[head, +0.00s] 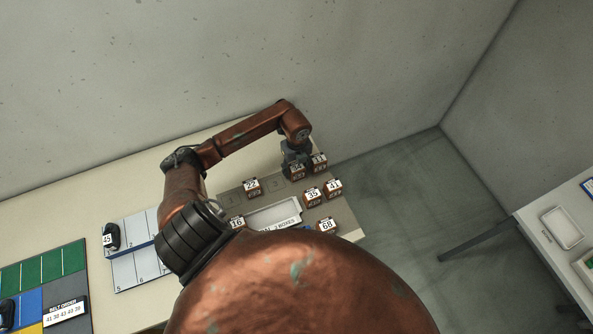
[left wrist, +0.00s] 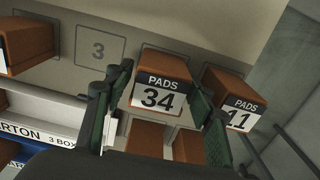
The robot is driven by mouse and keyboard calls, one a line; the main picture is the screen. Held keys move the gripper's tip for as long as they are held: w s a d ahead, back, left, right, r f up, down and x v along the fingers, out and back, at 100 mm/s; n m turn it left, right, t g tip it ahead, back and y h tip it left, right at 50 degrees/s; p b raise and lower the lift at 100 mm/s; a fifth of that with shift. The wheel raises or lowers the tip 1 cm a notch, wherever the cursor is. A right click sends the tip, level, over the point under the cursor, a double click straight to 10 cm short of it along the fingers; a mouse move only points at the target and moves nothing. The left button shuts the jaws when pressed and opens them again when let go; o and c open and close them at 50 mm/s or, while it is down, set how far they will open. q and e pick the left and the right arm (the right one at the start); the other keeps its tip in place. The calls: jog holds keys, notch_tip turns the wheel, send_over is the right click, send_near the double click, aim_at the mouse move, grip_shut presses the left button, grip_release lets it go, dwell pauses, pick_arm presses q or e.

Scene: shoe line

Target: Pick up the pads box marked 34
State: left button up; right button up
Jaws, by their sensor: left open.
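The pads box marked 34 (left wrist: 159,92) is a brown box with a black and white label, standing on the grey board. In the head view the box marked 34 (head: 297,173) is partly hidden under my left gripper (head: 293,156). In the left wrist view my left gripper (left wrist: 158,112) is open, with one finger on each side of the box; I cannot tell whether they touch it. The right gripper is not in view.
The pads box marked 11 (left wrist: 238,103) stands close to the right of box 34, beside the right finger. Boxes 22 (head: 252,187), 35 (head: 313,196), 41 (head: 334,187) and 68 (head: 326,226) stand around a white carton tray (head: 273,214). Slot 3 (left wrist: 100,50) is empty.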

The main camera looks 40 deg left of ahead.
pick_arm(q)
jog(key=c, duration=1)
jog(key=shift+o, duration=0.2)
jog(key=shift+r, duration=0.1)
